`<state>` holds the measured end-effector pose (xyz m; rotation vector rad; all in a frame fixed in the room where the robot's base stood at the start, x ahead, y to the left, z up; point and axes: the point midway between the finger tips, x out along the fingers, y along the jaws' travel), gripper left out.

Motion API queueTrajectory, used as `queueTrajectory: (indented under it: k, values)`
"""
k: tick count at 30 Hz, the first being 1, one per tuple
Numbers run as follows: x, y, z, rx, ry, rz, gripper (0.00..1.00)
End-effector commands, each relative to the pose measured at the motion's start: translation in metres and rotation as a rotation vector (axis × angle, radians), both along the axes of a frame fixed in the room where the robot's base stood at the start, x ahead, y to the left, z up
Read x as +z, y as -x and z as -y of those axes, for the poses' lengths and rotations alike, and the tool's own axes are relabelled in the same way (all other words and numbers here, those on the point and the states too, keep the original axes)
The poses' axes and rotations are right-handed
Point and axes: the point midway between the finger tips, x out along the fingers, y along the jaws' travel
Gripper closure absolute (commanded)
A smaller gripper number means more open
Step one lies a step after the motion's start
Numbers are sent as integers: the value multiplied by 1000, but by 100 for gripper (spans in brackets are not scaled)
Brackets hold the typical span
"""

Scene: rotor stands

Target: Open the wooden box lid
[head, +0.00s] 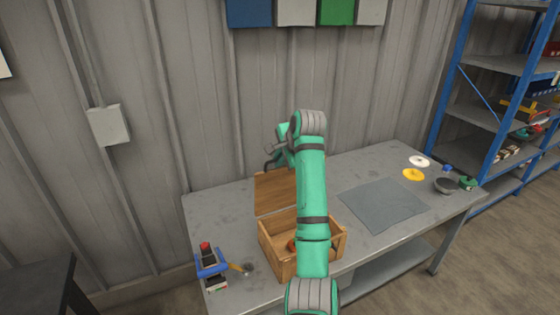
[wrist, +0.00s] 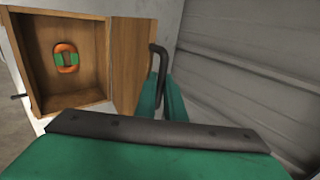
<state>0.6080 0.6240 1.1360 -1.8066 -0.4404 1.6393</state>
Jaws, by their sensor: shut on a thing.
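The wooden box (head: 284,266) stands on the grey workbench, and its lid (head: 272,193) is raised, standing roughly upright at the back edge. The box's open inside (wrist: 28,62) fills the left of the wrist view, with the lid (wrist: 130,62) to its right. A dark bar handle (wrist: 156,62) sits at the lid's edge. My gripper (wrist: 163,92) has its green fingers shut on this handle. In the head view my arm covers part of the box, and the fingertips are hard to make out.
A blue-and-black item (head: 210,262) is at the bench's left. A grey mat (head: 383,204), a yellow disc (head: 413,175) and a white disc (head: 419,161) lie right. The corrugated wall is close behind.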

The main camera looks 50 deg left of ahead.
Motion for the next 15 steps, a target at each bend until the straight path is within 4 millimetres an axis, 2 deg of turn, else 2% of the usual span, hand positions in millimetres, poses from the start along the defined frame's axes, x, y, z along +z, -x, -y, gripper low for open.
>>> queueTrajectory:
  k: [1,5,6,7,15]
  values:
    - [-13,4,-1,7,21,-14,100]
    - [-13,4,-1,9,21,-14,100]
    - [-13,4,-1,9,21,-14,81]
    - [-13,4,-1,8,21,-15,74]
    - [-13,4,0,6,21,-15,72]
